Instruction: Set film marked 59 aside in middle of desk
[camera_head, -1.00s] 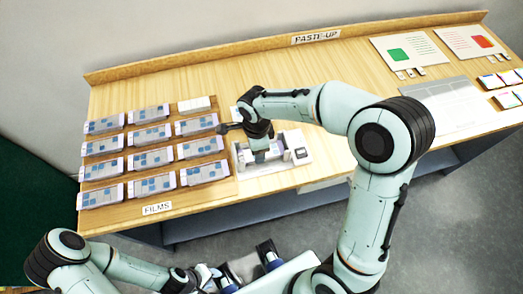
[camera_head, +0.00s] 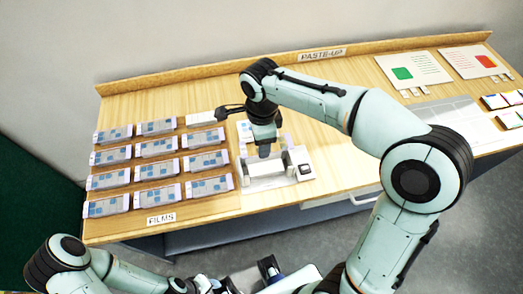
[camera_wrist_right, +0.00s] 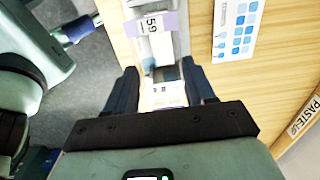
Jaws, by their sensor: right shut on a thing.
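The film marked 59 shows its purple-and-white label (camera_wrist_right: 152,24) in the right wrist view, just ahead of my right gripper (camera_wrist_right: 163,90). My right gripper's fingers stand either side of the film's near part and are shut on it. In the head view my right gripper (camera_head: 264,151) points down at the rear of a white viewer-like device (camera_head: 254,184) on the desk (camera_head: 340,165). The held film is mostly hidden there by the gripper. I cannot tell whether it touches the device.
Several films with blue squares (camera_head: 157,150) lie in rows at the left, behind the FILMS sign (camera_head: 161,219). A card with blue squares (camera_wrist_right: 236,30) lies beside the film.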

